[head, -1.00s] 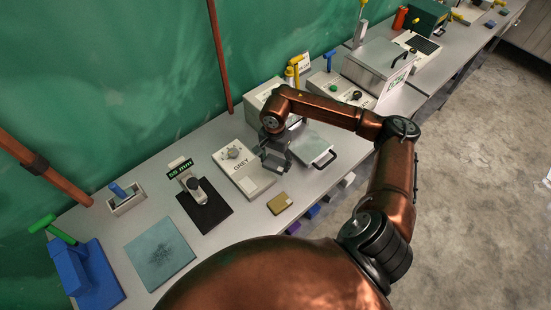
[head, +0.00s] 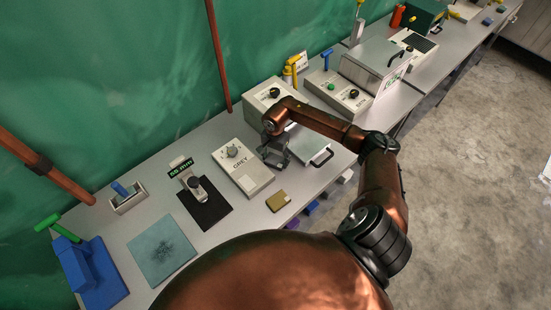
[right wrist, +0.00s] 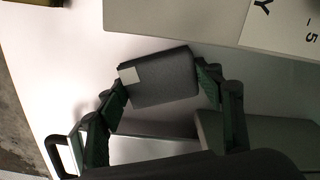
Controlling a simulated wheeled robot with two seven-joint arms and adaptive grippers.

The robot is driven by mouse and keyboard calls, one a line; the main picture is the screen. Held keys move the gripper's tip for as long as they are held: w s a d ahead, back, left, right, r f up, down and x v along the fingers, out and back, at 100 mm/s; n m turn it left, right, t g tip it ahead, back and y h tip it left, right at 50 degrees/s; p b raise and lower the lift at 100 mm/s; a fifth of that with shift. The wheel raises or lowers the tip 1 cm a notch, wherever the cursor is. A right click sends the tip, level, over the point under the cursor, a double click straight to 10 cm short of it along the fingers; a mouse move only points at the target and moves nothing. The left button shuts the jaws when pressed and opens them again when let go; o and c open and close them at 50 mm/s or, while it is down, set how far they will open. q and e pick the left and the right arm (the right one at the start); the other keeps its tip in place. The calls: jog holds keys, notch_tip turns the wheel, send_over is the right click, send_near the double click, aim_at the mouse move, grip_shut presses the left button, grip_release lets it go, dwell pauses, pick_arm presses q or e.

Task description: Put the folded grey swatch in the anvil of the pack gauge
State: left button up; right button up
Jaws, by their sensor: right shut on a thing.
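The folded grey swatch (right wrist: 165,80) is a dark grey block with a small pale label on one corner. In the right wrist view it lies between the two fingers of my right gripper (right wrist: 161,86), which is shut on it. In the head view my right gripper (head: 275,154) is just right of the GREY-marked box, and the swatch is hard to make out there. Whether it is clear of the table cannot be told. The likely pack gauge (head: 194,182), with a green mm display and a dark base, stands farther left, apart from the gripper. My left gripper is not in view.
The GREY-marked box (head: 243,168) stands between the gauge and my right gripper. A plate with a black handle (head: 322,157) is close on the right. A small yellowish block (head: 277,201) lies near the front edge. A teal mat (head: 161,249) and blue stand (head: 94,273) are left.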

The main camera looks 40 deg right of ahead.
jog(key=shift+f, duration=0.1)
jog(key=o, duration=1.1)
